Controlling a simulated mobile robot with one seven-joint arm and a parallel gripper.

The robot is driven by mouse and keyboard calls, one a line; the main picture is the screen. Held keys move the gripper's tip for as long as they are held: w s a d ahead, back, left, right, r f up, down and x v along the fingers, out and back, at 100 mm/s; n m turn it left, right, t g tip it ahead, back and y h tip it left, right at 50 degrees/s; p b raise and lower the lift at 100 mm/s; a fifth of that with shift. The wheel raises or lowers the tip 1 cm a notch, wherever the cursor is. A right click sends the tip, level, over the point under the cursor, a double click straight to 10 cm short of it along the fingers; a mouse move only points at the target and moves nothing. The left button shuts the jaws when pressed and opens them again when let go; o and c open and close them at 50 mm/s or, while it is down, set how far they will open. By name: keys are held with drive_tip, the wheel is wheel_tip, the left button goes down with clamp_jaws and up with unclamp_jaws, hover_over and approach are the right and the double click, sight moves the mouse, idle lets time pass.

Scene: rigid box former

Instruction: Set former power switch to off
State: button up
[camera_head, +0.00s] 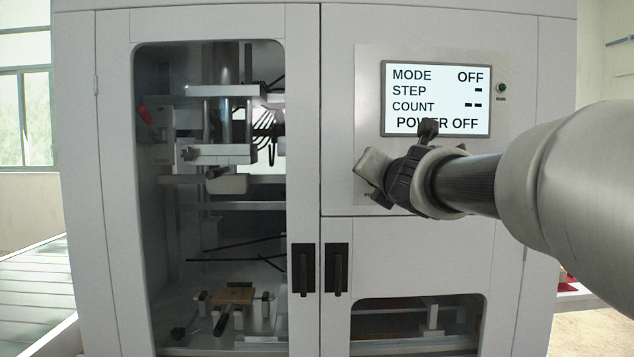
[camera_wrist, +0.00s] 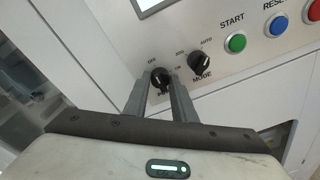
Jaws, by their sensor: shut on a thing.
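The former power switch (camera_wrist: 160,78) is a black rotary knob on the light panel, marked OFF at its upper left. In the wrist view its light pointer seems to face that mark. My gripper (camera_wrist: 158,84) has its two grey fingers on either side of this knob and is shut on it. In the head view my gripper (camera_head: 368,172) is against the panel below the display, and it hides the knobs there. The display (camera_head: 436,98) reads MODE OFF and POWER OFF, with dashes for STEP and COUNT.
The black MODE knob (camera_wrist: 199,63) sits close to the right of the power switch. A green START button (camera_wrist: 236,43), a blue button (camera_wrist: 278,25) and a red button (camera_wrist: 314,12) follow. Two black door handles (camera_head: 337,269) are below. A glazed door (camera_head: 112,180) is at left.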

drive_tip(key=shift+r, duration=0.1)
idle(0.3)
drive_tip(key=o, duration=1.1)
drive_tip(key=shift+w, duration=0.1)
drive_tip(key=s+p, duration=0.2)
drive_tip(key=s, duration=0.3)
drive_tip(key=s+r+p, duration=0.1)
drive_tip(key=s+p, duration=0.1)
drive_tip(key=s, duration=0.4)
drive_tip(key=s+p, duration=0.2)
drive_tip(key=s, duration=0.4)
drive_tip(key=shift+s+r, duration=0.2)
drive_tip(key=shift+r, duration=0.15)
